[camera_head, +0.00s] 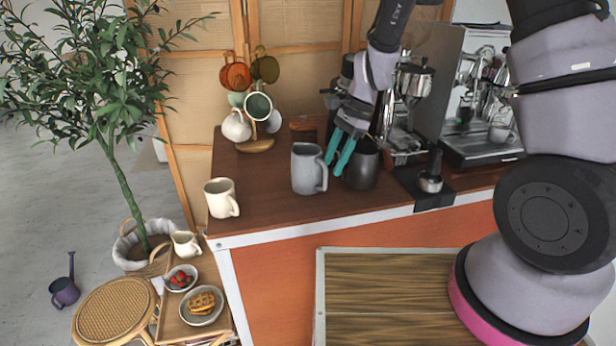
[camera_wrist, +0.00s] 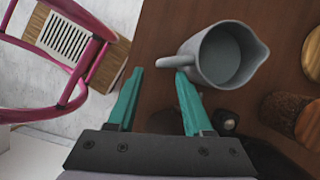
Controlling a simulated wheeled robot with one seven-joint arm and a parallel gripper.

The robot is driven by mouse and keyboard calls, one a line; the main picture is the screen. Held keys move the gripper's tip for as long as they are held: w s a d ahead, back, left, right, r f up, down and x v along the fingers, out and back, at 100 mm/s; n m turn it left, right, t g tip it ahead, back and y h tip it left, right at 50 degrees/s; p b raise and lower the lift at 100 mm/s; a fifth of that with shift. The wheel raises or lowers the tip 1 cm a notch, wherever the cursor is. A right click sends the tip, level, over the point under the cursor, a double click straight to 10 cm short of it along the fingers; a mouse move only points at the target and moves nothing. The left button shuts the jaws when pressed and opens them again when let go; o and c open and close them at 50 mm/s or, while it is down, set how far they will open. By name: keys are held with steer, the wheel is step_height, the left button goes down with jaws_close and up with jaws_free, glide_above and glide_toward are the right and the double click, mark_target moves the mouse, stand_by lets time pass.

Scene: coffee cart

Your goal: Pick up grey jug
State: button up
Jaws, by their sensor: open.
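The grey jug (camera_head: 306,169) stands upright on the brown counter, its handle on the right side, facing my gripper. In the wrist view the grey jug (camera_wrist: 223,54) is seen from above, empty, with its spout to the right and its handle pointing left. My gripper (camera_head: 340,151) has teal fingers and is open, just right of the jug in the head view. In the wrist view the handle lies just beyond the fingertips of my gripper (camera_wrist: 158,71), in line with the gap. Nothing is between the fingers. I cannot tell whether a fingertip touches the handle.
A dark jug (camera_head: 361,168) stands close to the right of my gripper. A cream mug (camera_head: 219,198) is to the left, and a mug tree (camera_head: 255,144) holds several mugs behind. The coffee machine (camera_head: 407,105) is at back right. The counter's front edge (camera_head: 330,231) is clear.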

mark_target(312, 173)
steer(key=x, duration=0.5)
steer(key=shift+f, duration=0.15)
jaws_close()
stand_by(1.3)
